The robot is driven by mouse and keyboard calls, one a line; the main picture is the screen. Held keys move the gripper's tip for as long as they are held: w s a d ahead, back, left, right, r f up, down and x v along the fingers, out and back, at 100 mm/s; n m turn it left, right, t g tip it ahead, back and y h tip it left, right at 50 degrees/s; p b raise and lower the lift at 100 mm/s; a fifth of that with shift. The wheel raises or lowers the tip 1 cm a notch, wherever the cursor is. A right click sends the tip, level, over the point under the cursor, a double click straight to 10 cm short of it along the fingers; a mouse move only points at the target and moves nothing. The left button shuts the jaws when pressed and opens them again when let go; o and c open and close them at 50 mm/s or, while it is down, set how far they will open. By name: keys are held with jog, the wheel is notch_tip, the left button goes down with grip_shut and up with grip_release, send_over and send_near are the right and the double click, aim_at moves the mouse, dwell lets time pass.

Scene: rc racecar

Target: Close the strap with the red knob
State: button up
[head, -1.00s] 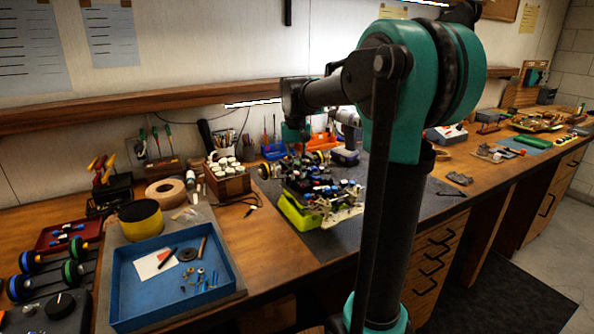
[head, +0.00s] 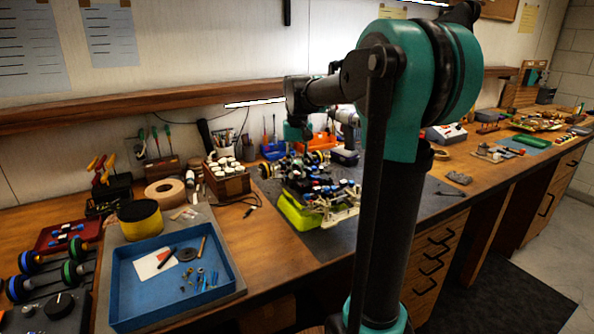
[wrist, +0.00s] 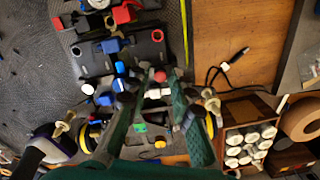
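The RC car (head: 312,180) sits on a bright green stand (head: 297,213) on the dark mat in the head view. In the wrist view its black chassis (wrist: 128,60) fills the upper left, with red, blue and white parts. A small round red knob (wrist: 160,76) shows close to my fingertips, between them in the picture; I cannot tell whether they touch it. The strap and its state are not clear. My gripper (wrist: 158,80) has its two green-sided fingers apart, pointing down at the car, with nothing visibly held. In the head view the gripper's fingers are hard to make out.
A wooden box of white-capped bottles (head: 226,178) and a tape roll (head: 165,191) stand left of the car. A blue tray (head: 130,300) with small parts lies front left. A drill (head: 345,140) stands behind the car. Bare wood (head: 262,240) lies between tray and mat.

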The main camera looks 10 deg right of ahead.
aim_at(298, 173)
notch_tip(298, 173, up, 12)
jog(key=shift+f, duration=0.15)
jog(key=shift+w+d, duration=0.1)
dwell(0.4)
